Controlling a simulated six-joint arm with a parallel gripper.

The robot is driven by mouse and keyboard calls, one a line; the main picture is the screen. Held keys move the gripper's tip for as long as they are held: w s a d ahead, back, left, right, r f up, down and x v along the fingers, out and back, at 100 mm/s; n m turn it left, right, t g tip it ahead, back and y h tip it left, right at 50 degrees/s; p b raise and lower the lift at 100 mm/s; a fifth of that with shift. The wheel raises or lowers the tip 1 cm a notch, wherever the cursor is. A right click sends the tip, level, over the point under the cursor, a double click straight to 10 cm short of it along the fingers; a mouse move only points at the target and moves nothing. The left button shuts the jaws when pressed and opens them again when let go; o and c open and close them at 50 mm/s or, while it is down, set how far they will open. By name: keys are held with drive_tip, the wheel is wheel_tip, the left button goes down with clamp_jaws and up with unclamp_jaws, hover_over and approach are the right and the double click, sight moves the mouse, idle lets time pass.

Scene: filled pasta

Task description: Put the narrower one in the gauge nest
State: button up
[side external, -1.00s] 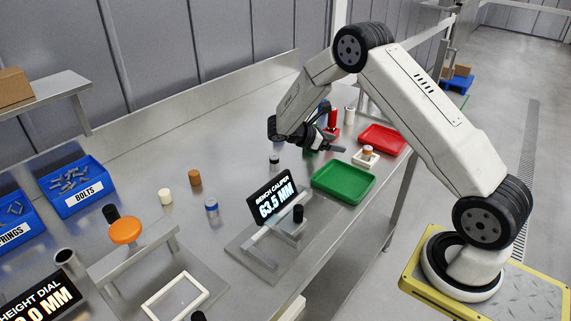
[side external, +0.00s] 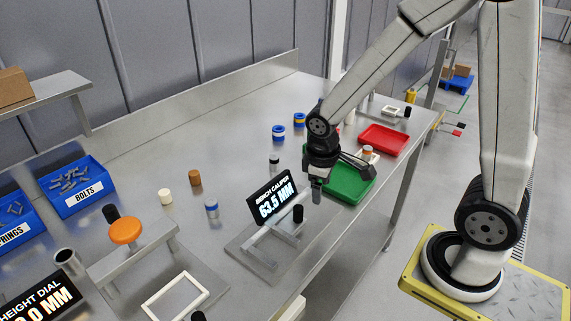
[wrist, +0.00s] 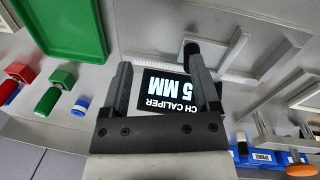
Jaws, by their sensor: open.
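My gripper (side external: 316,190) points down just right of the bench caliper (side external: 271,200), whose display reads 63.5 MM. In the wrist view my gripper (wrist: 158,62) is open and empty, with the caliper display (wrist: 166,92) behind its spread fingers. Two short blue parts with bands, one (side external: 278,132) and another (side external: 299,119), stand on the bench behind the gripper. I cannot tell which is narrower, or which fixture is the gauge nest. A small white holder (side external: 374,158) bears an orange-and-white part (side external: 368,150). A white square frame (side external: 175,299) lies at the front.
A green tray (side external: 352,190) is right beside my gripper, and a red tray (side external: 383,138) lies beyond it. Small cylinders, including a brown one (side external: 195,178) and a blue-and-white one (side external: 211,208), stand to the left. A bolts bin (side external: 75,187) is at far left.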

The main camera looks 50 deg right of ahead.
drive_tip(key=s+a+m+t, duration=0.1)
drive_tip(key=s+a+r+m+t+y, duration=0.1)
drive_tip(key=a, duration=0.1)
drive_tip(key=shift+s+a+r+m, duration=0.1)
drive_tip(key=shift+s+a+m, duration=0.05)
drive_tip(key=shift+s+m, duration=0.25)
drive_tip(key=shift+w, duration=0.1)
idle(1.0)
